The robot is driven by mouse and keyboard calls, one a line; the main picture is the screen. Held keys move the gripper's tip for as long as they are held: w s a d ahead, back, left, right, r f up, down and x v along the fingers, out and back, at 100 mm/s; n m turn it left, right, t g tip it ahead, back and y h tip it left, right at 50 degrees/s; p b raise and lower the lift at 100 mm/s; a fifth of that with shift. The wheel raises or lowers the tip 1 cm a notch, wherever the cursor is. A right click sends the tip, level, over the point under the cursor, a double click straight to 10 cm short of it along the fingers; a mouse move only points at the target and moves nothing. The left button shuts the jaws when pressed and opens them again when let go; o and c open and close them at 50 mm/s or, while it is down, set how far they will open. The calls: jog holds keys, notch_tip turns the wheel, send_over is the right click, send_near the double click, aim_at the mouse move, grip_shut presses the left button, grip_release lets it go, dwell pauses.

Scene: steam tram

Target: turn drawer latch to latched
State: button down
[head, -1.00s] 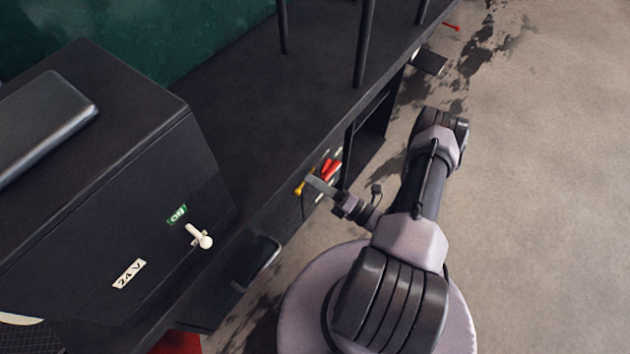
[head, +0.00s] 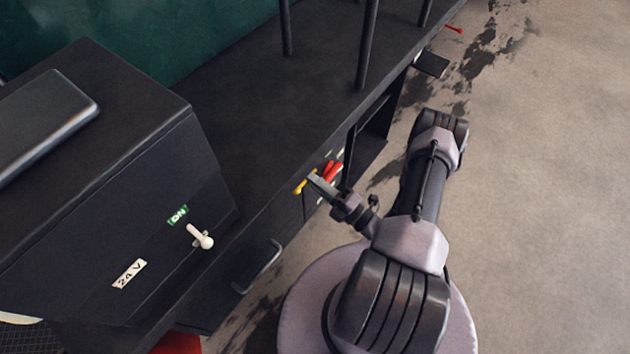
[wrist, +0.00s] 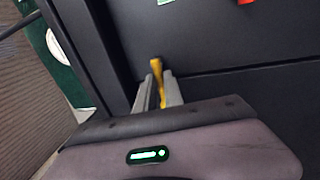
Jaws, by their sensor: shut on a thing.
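The drawer latch is a small yellow lever (head: 301,187) on the dark front panel below the ledge. In the wrist view the yellow lever (wrist: 157,78) stands between the two grey fingertips. My gripper (head: 318,184) reaches the panel from the right, and it also shows in the wrist view (wrist: 158,92). It is shut on the latch, with the fingers on either side of it. The fingers hide part of the lever, and I see no latch marking that I can read.
A red lever (head: 329,171) sits close to the right of the latch. A grey handle (head: 262,269) sticks out lower left. A white switch (head: 201,238) by a green ON label is on the black box.

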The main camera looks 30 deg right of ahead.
jog(key=c, duration=1.5)
grip_release()
jog(key=shift+o, duration=0.2)
jog(key=shift+s, duration=0.15)
jog(key=p+v, duration=0.2)
jog(key=v, duration=1.5)
jog(key=shift+s, duration=0.1)
